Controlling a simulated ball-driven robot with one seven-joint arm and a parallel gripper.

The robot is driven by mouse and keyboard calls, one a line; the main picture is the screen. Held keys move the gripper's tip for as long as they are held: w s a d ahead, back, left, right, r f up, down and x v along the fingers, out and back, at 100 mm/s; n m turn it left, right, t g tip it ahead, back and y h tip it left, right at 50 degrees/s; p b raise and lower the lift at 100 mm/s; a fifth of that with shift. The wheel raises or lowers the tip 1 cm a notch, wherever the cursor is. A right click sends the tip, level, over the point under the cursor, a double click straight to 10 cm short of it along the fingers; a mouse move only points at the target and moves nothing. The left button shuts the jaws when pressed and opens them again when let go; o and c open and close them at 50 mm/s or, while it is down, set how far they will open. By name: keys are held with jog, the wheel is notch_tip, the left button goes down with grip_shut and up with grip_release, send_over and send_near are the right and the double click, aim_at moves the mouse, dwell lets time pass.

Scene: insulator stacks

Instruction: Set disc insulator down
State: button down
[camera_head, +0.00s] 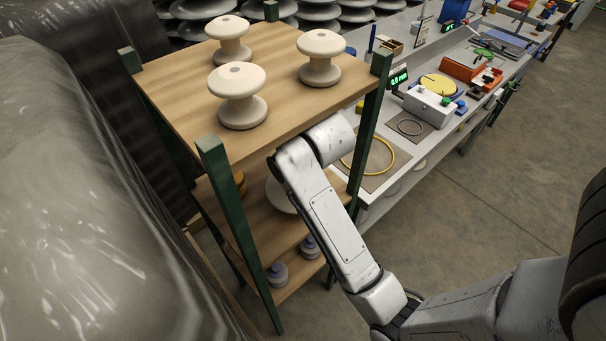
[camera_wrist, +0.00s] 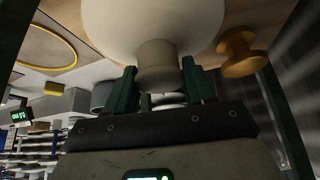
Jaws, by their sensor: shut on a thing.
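The disc insulator is a wide pale disc with a narrow neck. In the wrist view the disc (camera_wrist: 150,22) is large at the top, with its neck (camera_wrist: 157,62) between the two green fingers of my gripper (camera_wrist: 160,85). My gripper is shut on that neck. In the head view part of the pale disc (camera_head: 281,196) shows at the middle shelf, under the top board. My arm hides the rest of it and the gripper. I cannot tell whether the disc touches the shelf board.
Three cream spool insulators (camera_head: 236,94) stand on the rack's top board (camera_head: 175,85). A yellow spool (camera_wrist: 238,52) stands beside the disc on the middle shelf. Green posts (camera_head: 240,222) frame the rack. Grey insulators (camera_head: 277,273) sit on the lower shelf. A workbench (camera_head: 400,160) is on the right.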

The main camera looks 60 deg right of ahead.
jog(key=w, duration=0.1)
jog(key=w+d, duration=0.1)
jog(key=shift+w+d+r, duration=0.2)
jog(key=shift+w, duration=0.15)
jog(key=shift+w+d+f+p, duration=0.15)
jog(key=shift+w+p, duration=0.1)
jog(key=shift+p, duration=0.05)
jog(key=shift+f, duration=0.7)
jog(key=shift+s+f, duration=0.1)
jog(key=shift+f, duration=0.5)
jog(key=shift+c, duration=1.9)
grip_release()
jog(key=shift+f, duration=0.1)
